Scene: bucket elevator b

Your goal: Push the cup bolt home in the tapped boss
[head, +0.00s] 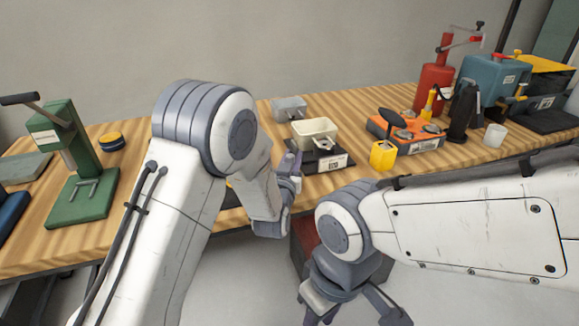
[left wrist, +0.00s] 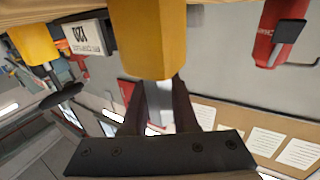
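The cream cup (head: 314,130) sits on a dark stand with a white label (head: 328,166). A small silver part, perhaps the cup bolt (head: 323,144), shows at the cup's front; the tapped boss cannot be made out. My left gripper (head: 291,178) is beside the stand's left end, partly hidden by my arm. In the left wrist view its dark fingers (left wrist: 158,105) stand apart, with a large yellow object (left wrist: 153,40) overlapping their tips; whether they grip it is unclear. My right gripper (head: 352,308) hangs low before the bench, fingers spread, cut by the frame's bottom edge.
A yellow block (head: 383,155) with a black knob and an orange unit (head: 411,133) stand right of the cup. A green press (head: 75,170) stands at the left. The bench front edge is near both arms.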

